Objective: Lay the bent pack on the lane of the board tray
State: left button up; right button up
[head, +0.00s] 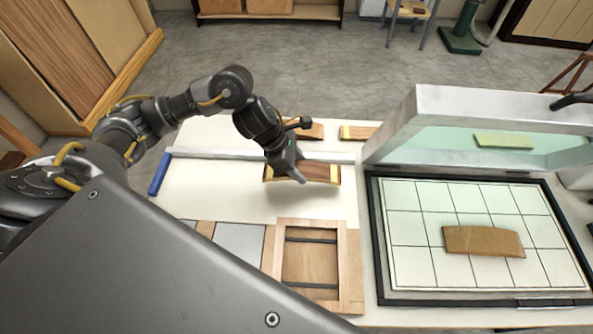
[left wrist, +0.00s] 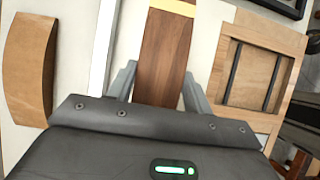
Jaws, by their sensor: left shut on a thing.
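My left gripper (head: 288,172) is shut on the bent pack (head: 318,172), a dark brown wood strip with pale yellow bands at its ends. A shadow lies on the pale table beneath it, so the pack appears slightly raised. In the left wrist view the pack (left wrist: 163,55) lies between the two fingers (left wrist: 158,90), its near part hidden by the gripper body. The board tray (head: 348,262), a wooden frame with two dark bars across a wood floor, lies nearer than the pack. It also shows in the left wrist view (left wrist: 290,75). My right gripper is not in view.
A metal bar (head: 220,154) with a blue end runs behind the pack. Brown pieces (head: 310,131) lie beyond it. At the right stands a black-rimmed press (head: 375,240) with its lid (head: 440,100) raised and a curved brown piece (head: 485,241) on its gridded bed.

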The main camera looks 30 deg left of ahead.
pick_arm(q)
jog(key=shift+a+f, duration=0.15)
jog(key=f, duration=0.3)
jog(key=shift+a, duration=0.35)
jog(key=shift+w+f, duration=0.15)
jog(key=shift+f, duration=0.3)
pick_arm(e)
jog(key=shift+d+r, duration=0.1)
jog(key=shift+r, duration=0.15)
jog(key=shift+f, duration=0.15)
pick_arm(q)
jog(key=shift+f, duration=0.15)
jog(key=o, duration=1.1)
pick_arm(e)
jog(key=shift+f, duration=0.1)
